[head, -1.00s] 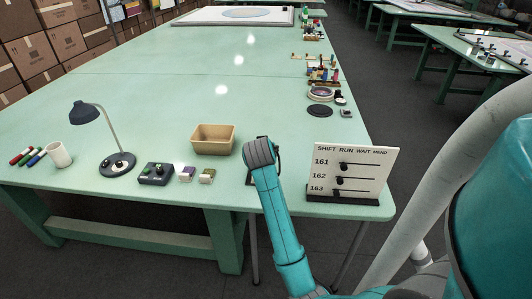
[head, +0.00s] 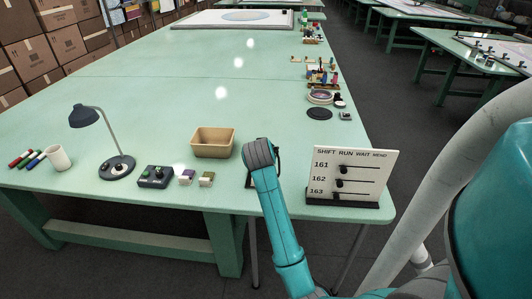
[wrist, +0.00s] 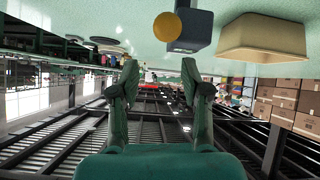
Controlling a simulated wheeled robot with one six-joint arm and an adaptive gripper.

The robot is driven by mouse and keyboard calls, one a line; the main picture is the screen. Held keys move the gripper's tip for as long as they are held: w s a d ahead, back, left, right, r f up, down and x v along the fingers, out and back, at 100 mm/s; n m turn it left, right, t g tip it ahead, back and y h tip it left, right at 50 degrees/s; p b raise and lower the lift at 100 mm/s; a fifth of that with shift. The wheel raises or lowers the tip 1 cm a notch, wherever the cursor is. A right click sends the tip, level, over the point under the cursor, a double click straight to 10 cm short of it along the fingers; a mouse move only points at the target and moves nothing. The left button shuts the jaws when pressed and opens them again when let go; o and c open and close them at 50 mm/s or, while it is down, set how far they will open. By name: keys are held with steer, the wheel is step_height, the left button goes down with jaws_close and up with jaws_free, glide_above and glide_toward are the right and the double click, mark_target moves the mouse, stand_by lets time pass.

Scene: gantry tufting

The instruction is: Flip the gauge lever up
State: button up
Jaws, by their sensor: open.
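In the wrist view, which is upside down, a dark blue-grey block (wrist: 199,34) with a round orange-yellow knob or disc (wrist: 182,24) is at the table; it appears to be the gauge, but I cannot tell the lever's position. My gripper (wrist: 159,76) is open and empty, its two fingers apart. The block appears beyond the fingertips, toward the top of the picture, not between them. In the head view my arm hides the gripper and most of this spot; only a dark edge (head: 249,180) shows beside the arm.
A tan bin (head: 213,143) stands left of my arm, and a 161–163 slider board (head: 350,172) stands right. A switch box (head: 155,177), small blocks, desk lamp (head: 116,166), mug (head: 58,158) and markers are further left. The table middle is clear.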

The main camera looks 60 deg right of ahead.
steer(key=v, duration=1.1)
steer(key=shift+a+r, duration=0.2)
steer(key=shift+a, duration=0.05)
